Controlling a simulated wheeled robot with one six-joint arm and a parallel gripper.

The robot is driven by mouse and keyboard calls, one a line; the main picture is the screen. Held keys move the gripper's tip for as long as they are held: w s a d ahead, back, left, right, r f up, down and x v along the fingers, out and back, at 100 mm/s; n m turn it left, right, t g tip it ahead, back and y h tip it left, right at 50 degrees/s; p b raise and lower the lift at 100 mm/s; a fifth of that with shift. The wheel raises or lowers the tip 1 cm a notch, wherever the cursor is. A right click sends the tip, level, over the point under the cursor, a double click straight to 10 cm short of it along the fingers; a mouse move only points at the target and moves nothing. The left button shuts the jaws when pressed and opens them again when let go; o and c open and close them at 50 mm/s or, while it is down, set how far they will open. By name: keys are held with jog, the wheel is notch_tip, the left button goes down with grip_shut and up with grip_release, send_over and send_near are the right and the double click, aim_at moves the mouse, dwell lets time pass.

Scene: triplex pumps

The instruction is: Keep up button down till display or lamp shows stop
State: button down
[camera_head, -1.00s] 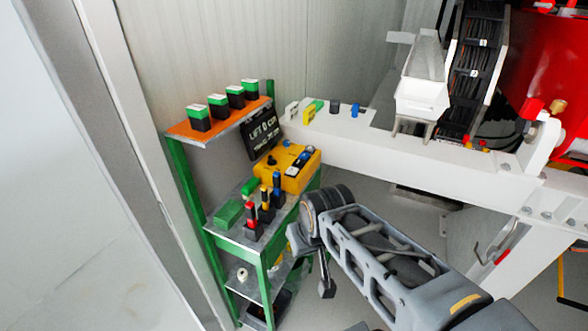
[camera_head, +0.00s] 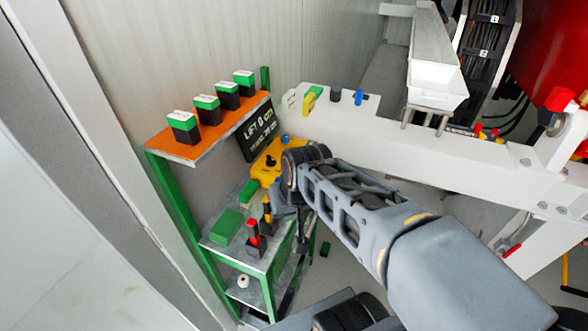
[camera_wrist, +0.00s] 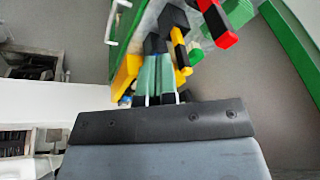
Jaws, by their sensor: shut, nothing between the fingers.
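The yellow control box (camera_head: 264,168) stands on the green rack, partly hidden behind my wrist. A black knob (camera_head: 271,160) and a blue button (camera_head: 285,139) show on it; I cannot tell which button is up. Behind it the black display (camera_head: 260,131) reads "LIFT 0 cm" with a smaller line below that is hard to read. My gripper (camera_wrist: 157,48) is shut and empty, pointing toward the upright tools beside the box. In the wrist view the yellow box (camera_wrist: 126,74) lies just left of the fingers. I see no contact with a button.
Upright tools with red (camera_head: 253,232) and yellow handles stand close to my gripper on the rack. Green blocks (camera_head: 227,226) lie left of them. The orange top shelf (camera_head: 190,150) holds several green-and-black blocks. A white beam (camera_head: 400,150) runs to the right.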

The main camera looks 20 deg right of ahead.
jog(key=w+d+r+m+t+y+p, duration=0.1)
jog(key=w+d+m+y+p, duration=0.2)
jog(key=w, duration=0.7)
jog(key=w+d+r+m+t+y+p, duration=0.1)
jog(key=w+d+r+m+y+p, duration=0.1)
jog(key=w+d+m, duration=0.5)
jog(key=w+m+y+p, duration=0.1)
jog(key=w+m, duration=0.1)
jog(key=m, duration=0.2)
jog(key=shift+w+d+r+m+y+p, duration=0.25)
jog(key=shift+w+d+m+y+p, duration=0.05)
jog(key=shift+w+d+p, duration=0.1)
notch_tip(320, 180, down, 9)
jog(key=b, duration=0.6)
jog(key=shift+r+b, duration=0.1)
jog(key=shift+b, duration=0.3)
dwell(0.4)
jog(key=shift+f+b, duration=0.35)
jog(key=shift+f, duration=0.05)
